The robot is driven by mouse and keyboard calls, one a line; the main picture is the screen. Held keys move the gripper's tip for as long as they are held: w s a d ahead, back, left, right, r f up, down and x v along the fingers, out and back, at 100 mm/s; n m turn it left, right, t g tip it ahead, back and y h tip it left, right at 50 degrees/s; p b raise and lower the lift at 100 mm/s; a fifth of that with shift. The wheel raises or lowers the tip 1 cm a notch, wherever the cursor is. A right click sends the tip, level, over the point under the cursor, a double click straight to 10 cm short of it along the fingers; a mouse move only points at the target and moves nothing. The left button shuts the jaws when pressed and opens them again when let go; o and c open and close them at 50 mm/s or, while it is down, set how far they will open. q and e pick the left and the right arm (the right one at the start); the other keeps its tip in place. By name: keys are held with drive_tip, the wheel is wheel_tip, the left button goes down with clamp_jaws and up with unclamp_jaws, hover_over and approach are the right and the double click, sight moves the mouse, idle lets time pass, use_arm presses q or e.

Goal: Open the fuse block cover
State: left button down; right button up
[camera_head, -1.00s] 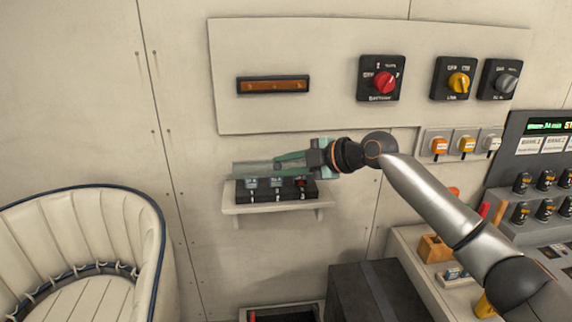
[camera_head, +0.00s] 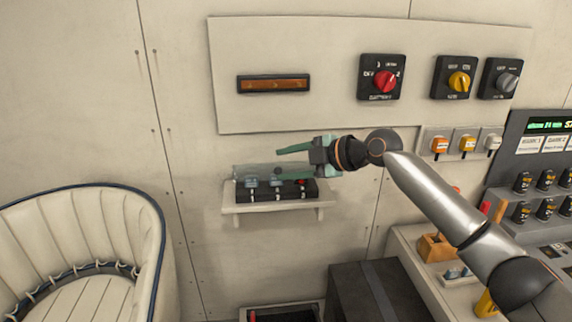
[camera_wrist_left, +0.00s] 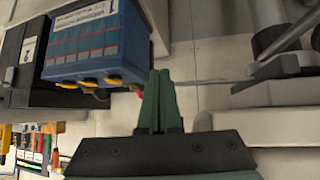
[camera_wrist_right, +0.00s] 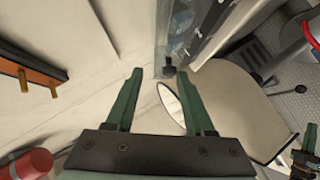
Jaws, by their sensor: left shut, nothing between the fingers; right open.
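The fuse block (camera_head: 275,190) is a dark unit with small switches on a white wall shelf. Its clear, pale cover (camera_head: 245,171) shows as a translucent strip along the top of the block; its exact angle is hard to tell. My right gripper (camera_head: 284,159) is open and empty, with its green fingers just above the right part of the cover. In the right wrist view the open fingers (camera_wrist_right: 155,75) point toward the clear cover (camera_wrist_right: 184,28), apart from it. My left gripper (camera_wrist_left: 161,75) is shut and empty, in front of a blue box (camera_wrist_left: 98,42).
A wall panel with a brown strip (camera_head: 273,84) and red (camera_head: 385,81), yellow and grey rotary knobs is above. A cream seat (camera_head: 85,250) stands left. A dark box (camera_head: 375,293) is below, and a console lies right. The wall left of the shelf is clear.

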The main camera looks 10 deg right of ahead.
drive_tip(key=b+v, duration=0.2)
drive_tip(key=v, duration=1)
drive_tip(key=shift+b, duration=0.3)
drive_tip(key=shift+w, duration=0.1)
